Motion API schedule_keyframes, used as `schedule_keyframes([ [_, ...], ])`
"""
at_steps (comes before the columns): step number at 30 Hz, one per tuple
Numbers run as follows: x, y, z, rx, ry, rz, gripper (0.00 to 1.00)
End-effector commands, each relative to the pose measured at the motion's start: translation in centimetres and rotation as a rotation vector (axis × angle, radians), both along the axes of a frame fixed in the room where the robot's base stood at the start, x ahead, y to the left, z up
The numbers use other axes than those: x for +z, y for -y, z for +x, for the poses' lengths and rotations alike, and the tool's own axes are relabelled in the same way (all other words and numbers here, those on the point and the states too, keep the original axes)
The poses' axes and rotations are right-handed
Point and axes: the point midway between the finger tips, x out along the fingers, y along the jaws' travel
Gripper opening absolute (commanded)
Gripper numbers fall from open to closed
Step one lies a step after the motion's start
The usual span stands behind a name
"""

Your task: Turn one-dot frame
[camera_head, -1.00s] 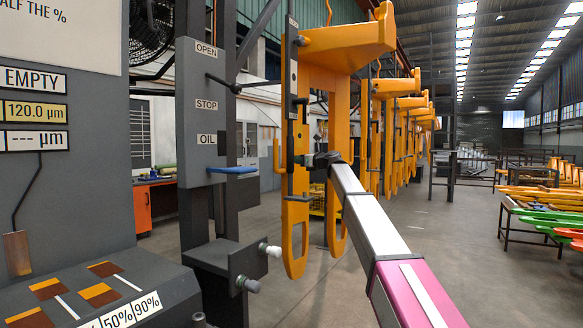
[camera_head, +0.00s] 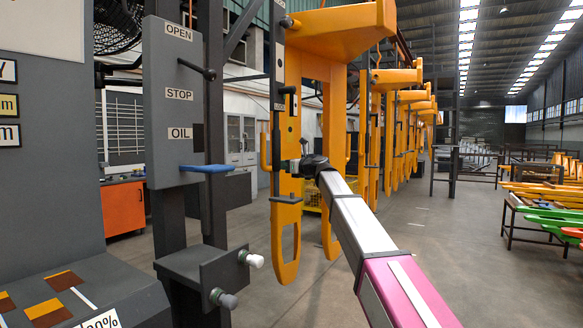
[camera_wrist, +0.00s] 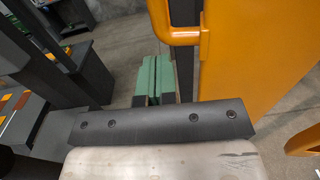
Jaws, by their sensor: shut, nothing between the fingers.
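The nearest orange frame (camera_head: 289,225) hangs upright at the centre of the head view, with a long slotted lower end and a wide arm at the top. Contact cannot be told.
More orange frames (camera_head: 403,110) hang in a row behind. A grey control post (camera_head: 180,100) with OPEN, STOP and OIL labels and a blue lever (camera_head: 206,168) stands left. Below it is a bracket with knobs (camera_head: 250,259). Open floor (camera_head: 425,270) lies to the right.

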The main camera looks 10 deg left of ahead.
Motion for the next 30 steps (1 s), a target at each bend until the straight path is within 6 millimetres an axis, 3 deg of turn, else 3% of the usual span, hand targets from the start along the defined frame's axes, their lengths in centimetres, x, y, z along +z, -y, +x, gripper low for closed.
schedule_keyframes([
  [3, 0.0, -2.3, 1.1, 0.002, 0.0, -0.001, 0.0],
  [12, 0.0, -6.1, 2.6, 0.001, 0.0, -0.001, 0.0],
  [30, 0.0, -7.2, 3.3, 0.0, 0.0, -0.001, 0.0],
])
